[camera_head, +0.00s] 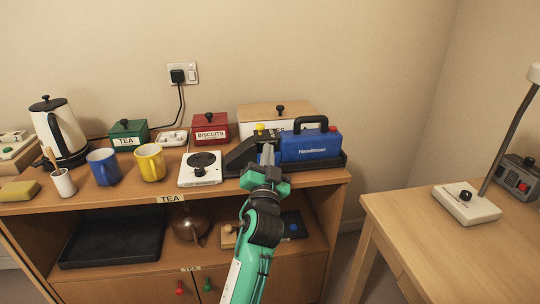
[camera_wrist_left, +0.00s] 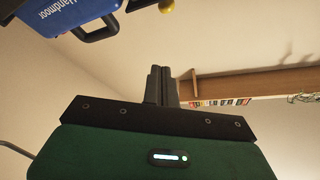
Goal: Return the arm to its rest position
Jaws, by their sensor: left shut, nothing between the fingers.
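My left gripper (camera_head: 267,155) is on a green arm that rises from the bottom of the head view. Its fingers are shut and empty, in front of the shelf top beside the blue Handmoor case (camera_head: 310,146). In the left wrist view the two dark fingers (camera_wrist_left: 161,86) are closed together, with the blue case (camera_wrist_left: 70,14) at the upper left, apart from them. My right gripper is not in view.
The wooden cabinet (camera_head: 120,195) carries a kettle (camera_head: 58,130), a blue mug (camera_head: 103,167), a yellow mug (camera_head: 150,162), a cup warmer (camera_head: 200,169) and several boxes. A black tray (camera_head: 112,238) lies on its lower shelf. A desk (camera_head: 430,235) stands right, beyond a gap.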

